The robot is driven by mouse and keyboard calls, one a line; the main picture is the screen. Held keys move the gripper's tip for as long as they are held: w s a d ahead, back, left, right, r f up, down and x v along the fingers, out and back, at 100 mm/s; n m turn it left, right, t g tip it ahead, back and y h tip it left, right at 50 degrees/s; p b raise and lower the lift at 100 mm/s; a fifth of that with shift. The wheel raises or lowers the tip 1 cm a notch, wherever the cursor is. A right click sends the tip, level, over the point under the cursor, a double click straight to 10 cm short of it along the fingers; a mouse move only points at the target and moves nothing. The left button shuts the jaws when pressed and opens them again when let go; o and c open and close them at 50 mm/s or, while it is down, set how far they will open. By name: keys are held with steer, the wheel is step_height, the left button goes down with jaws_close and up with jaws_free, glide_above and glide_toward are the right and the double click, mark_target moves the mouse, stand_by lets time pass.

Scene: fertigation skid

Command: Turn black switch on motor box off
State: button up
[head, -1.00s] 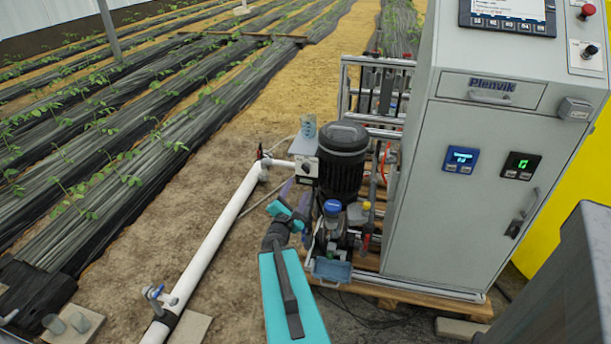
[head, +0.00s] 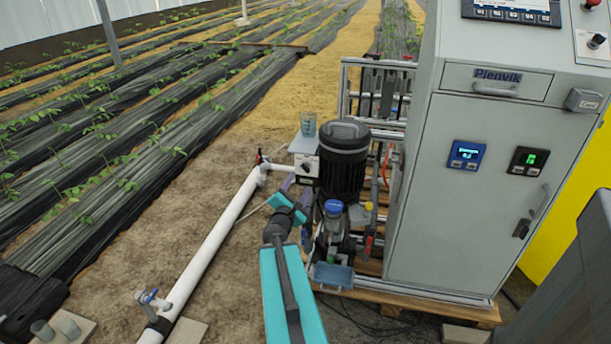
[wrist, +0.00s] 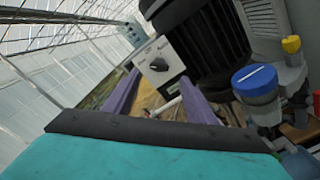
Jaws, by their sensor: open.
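The motor box (head: 303,166) is a small light-grey box on the left side of the black motor (head: 344,165). Its round black switch (head: 306,167) faces me. In the wrist view the box (wrist: 166,58) is tilted and the black switch (wrist: 158,65) shows near the middle, beyond the fingertips. My gripper (wrist: 160,100) is open and empty, with purple fingers spread left and right below the switch. In the head view my gripper (head: 289,185) is just below and left of the box, partly hidden by my arm. I see no contact with the switch.
A grey control cabinet (head: 460,190) stands right of the motor. A blue-capped pump part (head: 333,208) sits below the motor, close to my arm; its blue cap (wrist: 255,82) is near my right finger. A white pipe (head: 213,235) runs along the ground at left.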

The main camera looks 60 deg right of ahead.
mark_target(305, 169)
steer(key=shift+w+d+f+b, duration=0.2)
steer(key=shift+d+b, duration=0.25)
steer(key=shift+b, duration=0.9)
steer(key=b+x, duration=0.4)
steer(key=shift+r, duration=0.25)
steer(key=shift+x, duration=2.1)
